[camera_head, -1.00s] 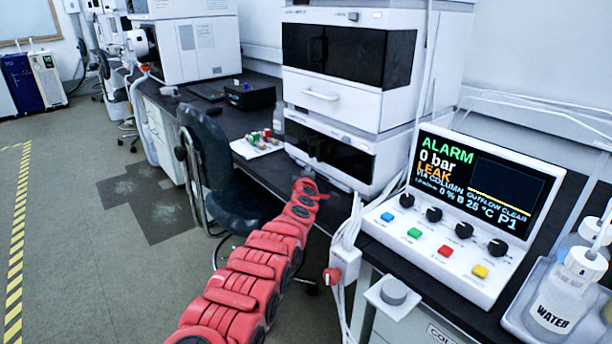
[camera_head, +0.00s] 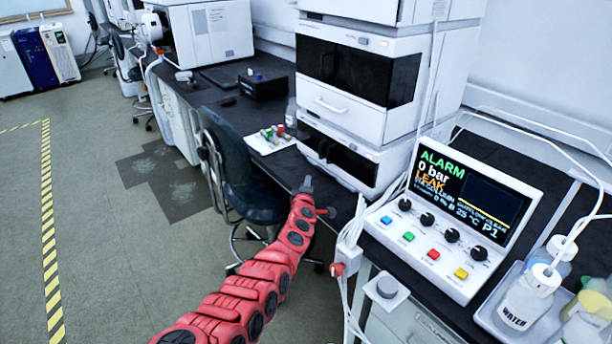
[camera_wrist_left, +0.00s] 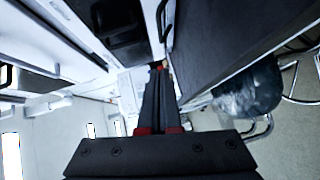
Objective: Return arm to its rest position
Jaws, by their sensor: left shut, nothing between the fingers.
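My left arm, red and segmented, reaches from the bottom of the head view to the front edge of the bench. Its left gripper (camera_head: 307,184) shows as a small grey tip beside the bench edge, in front of the white instrument stack (camera_head: 345,120). In the left wrist view the two dark fingers (camera_wrist_left: 160,80) lie together, shut, with nothing between them. My right gripper is in neither view.
The dark bench (camera_head: 285,167) runs along the right side. A dark blue chair (camera_head: 232,165) stands left of my arm. A control panel (camera_head: 455,225) reads ALARM and LEAK. A WATER bottle (camera_head: 525,300) stands at right. Open floor (camera_head: 100,230) lies left.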

